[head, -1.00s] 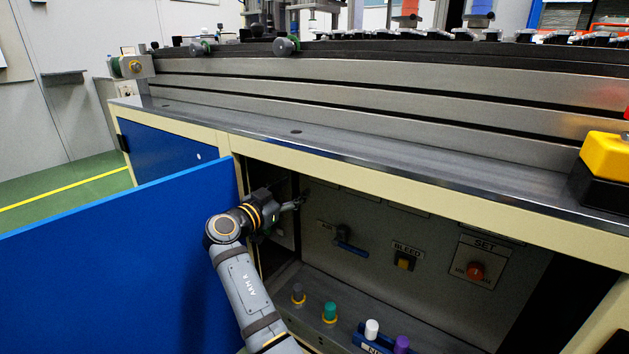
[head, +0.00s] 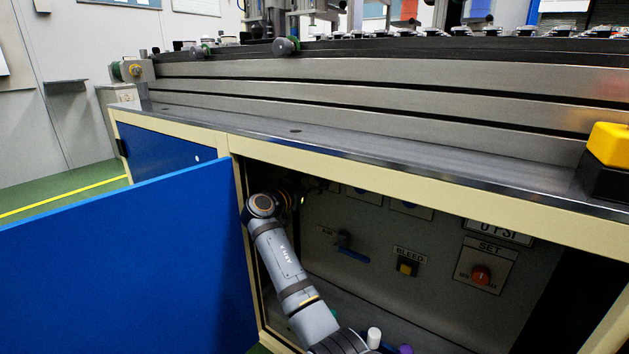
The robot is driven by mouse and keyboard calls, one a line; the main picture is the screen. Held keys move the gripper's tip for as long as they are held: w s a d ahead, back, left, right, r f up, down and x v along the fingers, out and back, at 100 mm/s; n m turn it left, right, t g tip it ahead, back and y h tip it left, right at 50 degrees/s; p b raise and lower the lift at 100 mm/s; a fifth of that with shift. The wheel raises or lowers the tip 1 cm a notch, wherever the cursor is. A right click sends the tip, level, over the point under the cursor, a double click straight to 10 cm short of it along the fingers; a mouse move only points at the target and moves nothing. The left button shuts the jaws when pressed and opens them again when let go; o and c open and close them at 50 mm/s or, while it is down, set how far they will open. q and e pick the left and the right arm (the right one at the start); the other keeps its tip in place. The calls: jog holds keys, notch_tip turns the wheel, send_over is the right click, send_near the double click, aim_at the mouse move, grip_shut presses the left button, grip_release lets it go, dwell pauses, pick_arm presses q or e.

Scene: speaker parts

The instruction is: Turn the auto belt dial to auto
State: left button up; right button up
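I cannot make out the auto belt dial or its label; the left part of the cabinet interior is dark and partly covered by my arm. My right arm comes up from the bottom and bends into the open cabinet at its left side. My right gripper (head: 318,187) is dark and small in front of the back panel's upper left, beside gauges cut off by the cabinet's top edge. Its fingers are too dark to tell open from shut. My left gripper is not in view.
The back panel carries a blue-handled air valve (head: 350,250), a yellow BLEED button (head: 406,268) and a red SET knob (head: 481,274). A blue door (head: 130,270) stands open at the left. The grey countertop edge (head: 400,170) overhangs the opening. White and purple caps sit low in front.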

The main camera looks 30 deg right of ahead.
jog(key=c, duration=1.2)
jog(key=shift+o, duration=0.2)
